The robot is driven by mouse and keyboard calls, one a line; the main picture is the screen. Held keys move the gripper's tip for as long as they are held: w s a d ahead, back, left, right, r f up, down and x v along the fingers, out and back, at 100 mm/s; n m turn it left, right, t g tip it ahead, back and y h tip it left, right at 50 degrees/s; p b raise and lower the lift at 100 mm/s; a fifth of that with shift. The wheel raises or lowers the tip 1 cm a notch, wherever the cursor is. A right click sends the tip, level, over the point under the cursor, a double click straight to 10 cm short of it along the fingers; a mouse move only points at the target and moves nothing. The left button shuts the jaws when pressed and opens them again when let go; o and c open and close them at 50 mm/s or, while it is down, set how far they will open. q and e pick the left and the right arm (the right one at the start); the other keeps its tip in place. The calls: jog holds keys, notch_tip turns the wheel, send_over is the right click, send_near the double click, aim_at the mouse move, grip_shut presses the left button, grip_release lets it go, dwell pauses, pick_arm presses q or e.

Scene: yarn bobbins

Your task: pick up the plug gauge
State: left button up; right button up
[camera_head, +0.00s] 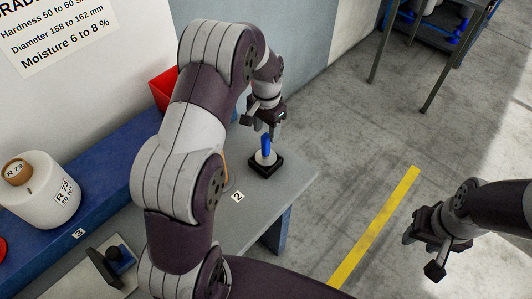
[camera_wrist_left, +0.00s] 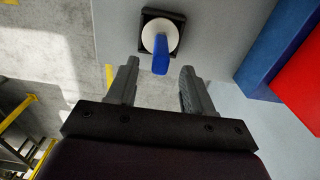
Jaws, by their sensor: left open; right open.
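The plug gauge (camera_head: 266,146) has a blue upright handle on a round pale body and sits in a black square base (camera_head: 266,167) on the grey bench top. In the left wrist view the gauge's blue handle (camera_wrist_left: 160,55) points toward the gap between my fingers. My left gripper (camera_head: 261,126) is open and empty, just above the handle; it also shows in the left wrist view (camera_wrist_left: 158,70), with one finger to each side of the handle's line. My right gripper (camera_head: 421,254) is open and empty, over the floor at the right.
A yarn bobbin (camera_head: 42,190) labelled R 73 stands at the left on the blue ledge (camera_head: 112,182). A red bin (camera_head: 161,88) is behind my left arm. A small block with a dark blue knob (camera_head: 120,257) lies at the bench's near left. A yellow line (camera_head: 375,228) marks the floor.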

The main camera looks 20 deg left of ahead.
aim_at(265, 135)
pick_arm(q)
notch_tip(265, 135, down, 5)
jog(key=shift+s+a+f+p, duration=0.1)
jog(key=shift+p, duration=0.95)
jog(key=shift+f, duration=0.2)
jog(key=shift+c, duration=0.6)
jog(key=shift+r, duration=0.1)
jog(key=c, duration=0.5)
grip_shut()
